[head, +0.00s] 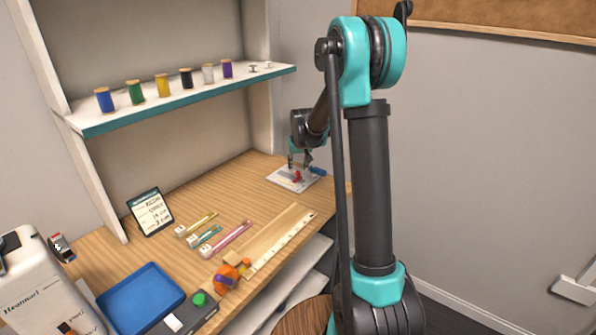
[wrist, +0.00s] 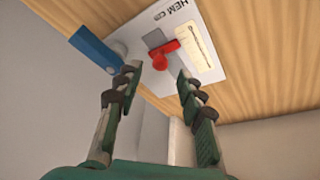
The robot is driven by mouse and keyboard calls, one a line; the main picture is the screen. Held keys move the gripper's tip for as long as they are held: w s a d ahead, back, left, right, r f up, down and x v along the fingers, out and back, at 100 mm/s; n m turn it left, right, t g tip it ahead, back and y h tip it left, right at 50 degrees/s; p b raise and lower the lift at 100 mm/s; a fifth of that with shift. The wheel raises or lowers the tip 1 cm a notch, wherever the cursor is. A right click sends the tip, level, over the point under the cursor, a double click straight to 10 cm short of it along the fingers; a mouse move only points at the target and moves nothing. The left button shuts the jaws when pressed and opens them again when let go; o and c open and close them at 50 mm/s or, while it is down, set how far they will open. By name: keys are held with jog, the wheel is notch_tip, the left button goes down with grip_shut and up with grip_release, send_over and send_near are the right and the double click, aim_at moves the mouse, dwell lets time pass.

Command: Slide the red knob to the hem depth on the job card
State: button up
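The red knob (wrist: 160,60) sits on a white plate (wrist: 198,22) marked "HEM cm", beside a grey block and a cream scale strip. In the head view the red knob (head: 297,177) shows small under my gripper (head: 300,163). In the wrist view my gripper (wrist: 158,76) is open. Its fingertips stand apart on either side of the knob, with gaps visible; I cannot tell how far above the plate they are. A blue handle (wrist: 97,48) lies left of the knob. The job card (head: 150,212) stands in a dark frame at the left; its handwriting is too small to read surely.
The wooden table (head: 255,185) is clear around the plate. Nearer lie a long ruler board (head: 280,238), several coloured packets, an orange item (head: 228,277) and a blue tray (head: 142,296). A shelf (head: 190,97) with several thread spools hangs above. A white machine (head: 40,285) stands front left.

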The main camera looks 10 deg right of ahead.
aim_at(298, 172)
jog(key=shift+x, duration=1.7)
jog(key=shift+c, duration=0.3)
jog(key=shift+r, duration=0.1)
grip_shut()
